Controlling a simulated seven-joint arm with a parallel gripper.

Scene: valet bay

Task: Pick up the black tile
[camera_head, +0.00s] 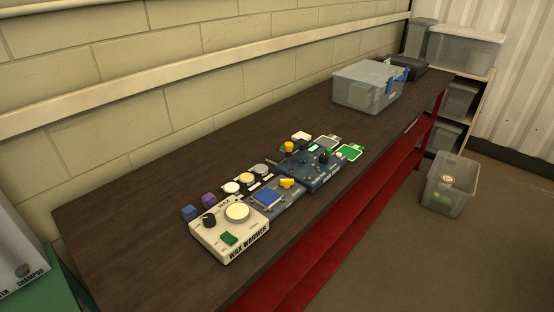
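I cannot single out a black tile with certainty. Small dark pieces show around a row of round discs, white (231,188), yellowish (246,179) and grey (261,170), on the dark bench (140,190), but their shape is too small to tell. A grey tile (327,142) and a green tile (350,152) lie at the far end of the group of devices. My gripper is not in view.
A white wax warmer (230,243) with a black knob stands nearest. A lidded bin (366,90) stands farther back. The bench's left part is clear.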

